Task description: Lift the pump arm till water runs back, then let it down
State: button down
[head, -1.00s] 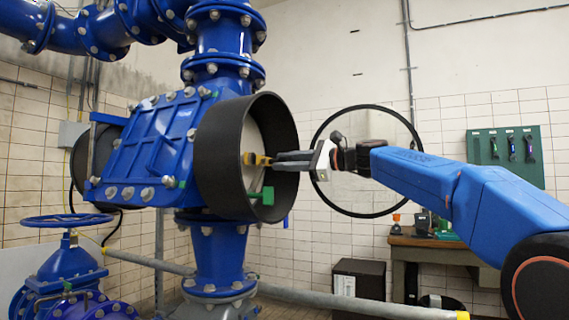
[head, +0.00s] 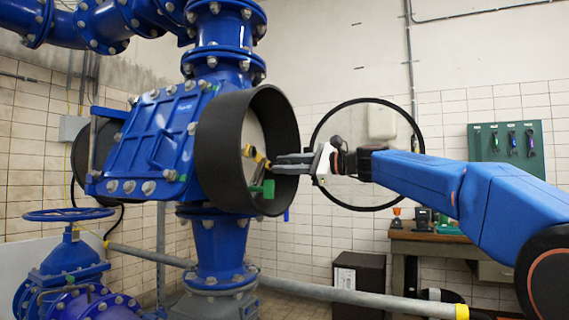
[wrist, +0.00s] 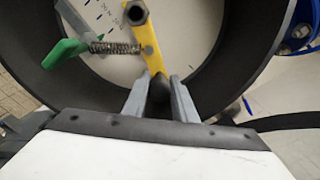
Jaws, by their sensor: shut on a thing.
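A yellow lever (head: 262,160), which I take to be the pump arm, sits inside a wide black ring (head: 222,150) on the side of the blue pump body (head: 155,145). My gripper (head: 275,162) reaches into the ring from the right and is shut on the lever's outer end. In the wrist view the lever (wrist: 146,40) runs from a dark bolt at the top down between my fingers (wrist: 160,95). A coil spring (wrist: 115,48) joins the lever to a green piece (wrist: 65,50). No running water is visible.
A large black hoop (head: 314,150) stands behind my gripper. A grey bar with yellow ends (head: 350,297) crosses low in front. A blue handwheel valve (head: 68,215) is at lower left. A workbench (head: 425,236) and green tool board (head: 475,145) stand at right.

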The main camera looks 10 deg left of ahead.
jog(key=shift+s+f, duration=0.25)
jog(key=shift+f, duration=1.15)
jog(key=shift+s+a+f, duration=0.15)
jog(key=shift+s+f, duration=0.2)
jog(key=shift+f, duration=0.2)
jog(key=shift+s+a+f, duration=0.15)
jog(key=shift+s+f, duration=0.2)
jog(key=shift+f, duration=0.15)
jog(key=c, duration=1.5)
grip_release()
jog(key=shift+v, duration=5)
